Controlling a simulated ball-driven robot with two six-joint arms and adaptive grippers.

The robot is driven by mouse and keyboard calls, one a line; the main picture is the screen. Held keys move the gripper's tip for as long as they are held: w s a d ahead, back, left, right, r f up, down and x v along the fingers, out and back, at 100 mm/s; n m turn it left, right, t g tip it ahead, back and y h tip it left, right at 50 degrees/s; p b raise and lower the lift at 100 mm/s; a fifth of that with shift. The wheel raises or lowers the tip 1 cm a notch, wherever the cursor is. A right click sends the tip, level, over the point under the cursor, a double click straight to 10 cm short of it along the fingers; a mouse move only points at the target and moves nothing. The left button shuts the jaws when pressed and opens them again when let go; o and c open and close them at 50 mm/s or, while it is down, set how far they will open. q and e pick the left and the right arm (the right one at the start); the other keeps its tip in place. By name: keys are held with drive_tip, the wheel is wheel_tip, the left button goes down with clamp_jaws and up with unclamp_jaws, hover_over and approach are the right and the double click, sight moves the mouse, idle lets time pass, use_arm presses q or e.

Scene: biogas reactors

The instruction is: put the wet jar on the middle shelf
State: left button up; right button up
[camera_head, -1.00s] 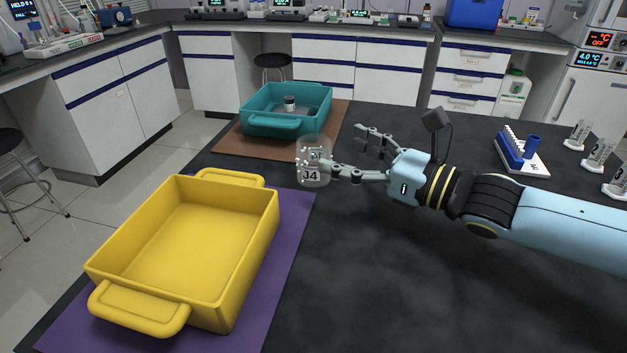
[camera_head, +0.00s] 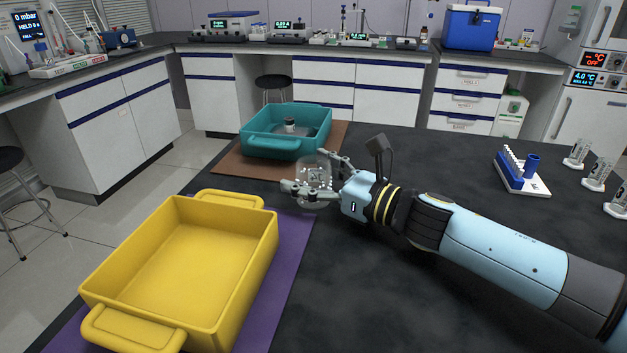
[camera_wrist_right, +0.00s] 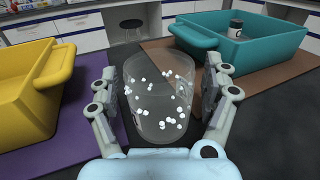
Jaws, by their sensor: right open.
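A clear jar (camera_head: 314,174) with white bead-like specks stands on the dark bench between the two trays. My right gripper (camera_head: 306,174) is open around it, one finger on either side. In the right wrist view the jar (camera_wrist_right: 160,98) is between the fingers, with narrow gaps beside it. Whether the specks are inside the jar or on its wall, and whether it is wet, I cannot tell. A small dark-lidded jar (camera_head: 290,125) stands in the teal tray (camera_head: 272,146). No middle shelf can be made out. My left gripper is not in view.
An empty yellow tray (camera_head: 98,302) sits on a purple mat (camera_head: 283,275) at the front left. The teal tray is on a brown mat (camera_head: 226,163). A blue tube rack (camera_head: 512,172) and several small labelled stands are at the right. The bench's front middle is clear.

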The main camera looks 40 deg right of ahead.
drive_tip(key=c, duration=1.2)
drive_tip(key=shift+c, duration=1.1)
drive_tip(key=shift+r, duration=0.15)
